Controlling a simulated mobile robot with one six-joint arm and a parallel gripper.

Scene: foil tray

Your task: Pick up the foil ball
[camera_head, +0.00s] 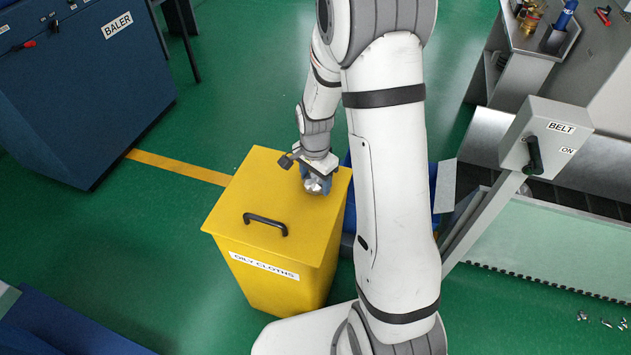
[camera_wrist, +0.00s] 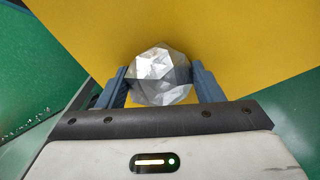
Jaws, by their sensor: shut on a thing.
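The foil ball (camera_wrist: 160,75) is a silver, faceted ball. In the wrist view it sits between the two blue-grey fingers of my gripper (camera_wrist: 161,84), which are shut on it from both sides. In the head view my gripper (camera_head: 317,182) is over the far right part of the yellow bin's lid, with the foil ball (camera_head: 316,186) showing at its tip. I cannot tell whether the ball touches the lid.
The yellow bin (camera_head: 262,292), labelled OILY CLOTHS, has a black handle (camera_head: 265,223) on its lid. A blue container (camera_head: 347,215) stands behind my arm. A blue baler (camera_head: 85,95) is at left, a BELT switch box (camera_head: 545,138) at right. Green floor lies open at left.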

